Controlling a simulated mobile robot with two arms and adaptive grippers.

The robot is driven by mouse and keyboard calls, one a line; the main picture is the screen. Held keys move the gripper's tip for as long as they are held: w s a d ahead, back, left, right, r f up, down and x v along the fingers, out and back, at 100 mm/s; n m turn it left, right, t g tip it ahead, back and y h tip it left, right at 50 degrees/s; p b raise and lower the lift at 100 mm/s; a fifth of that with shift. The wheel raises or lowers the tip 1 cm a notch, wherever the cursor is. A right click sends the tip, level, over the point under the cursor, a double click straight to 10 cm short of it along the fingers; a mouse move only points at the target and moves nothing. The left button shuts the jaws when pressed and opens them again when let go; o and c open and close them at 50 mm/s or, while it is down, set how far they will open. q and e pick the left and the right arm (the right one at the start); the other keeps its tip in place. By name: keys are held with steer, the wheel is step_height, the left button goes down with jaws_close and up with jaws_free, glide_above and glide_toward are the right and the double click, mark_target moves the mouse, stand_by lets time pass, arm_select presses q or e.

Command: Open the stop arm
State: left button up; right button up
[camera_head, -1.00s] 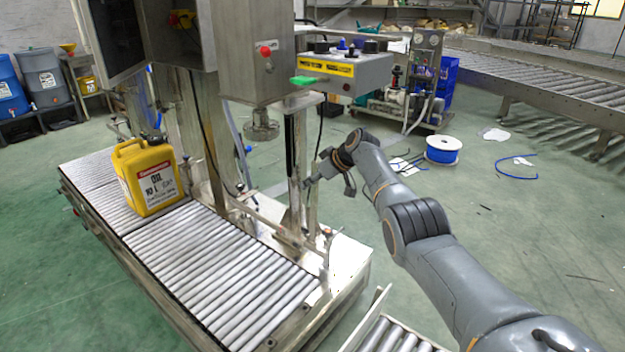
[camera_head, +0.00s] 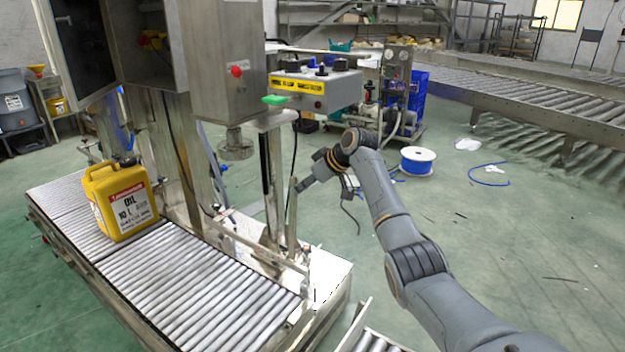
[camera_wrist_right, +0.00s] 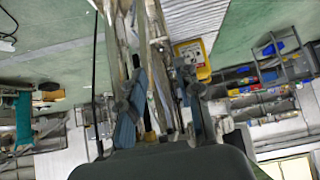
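The stop arm appears to be the thin metal bar (camera_head: 262,250) low along the far edge of the roller conveyor, by an upright metal lever (camera_head: 292,215). My right gripper (camera_head: 300,187) is beside the top of this lever; whether it touches it I cannot tell. In the right wrist view, the fingers of my right gripper (camera_wrist_right: 163,100) stand apart with blue-grey pads, and metal posts show between and beyond them. The yellow oil can (camera_head: 122,205) stands upright on the conveyor rollers and also shows in the right wrist view (camera_wrist_right: 193,58). My left gripper is not in view.
The filling machine (camera_head: 220,60) and its control box (camera_head: 318,90) rise above the conveyor (camera_head: 190,280). A cable spool (camera_head: 418,162) and a blue cable (camera_head: 487,175) lie on the floor at the right. Green floor between there and the conveyor is mostly clear.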

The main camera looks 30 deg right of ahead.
steer(key=v, duration=0.4)
stand_by(0.5)
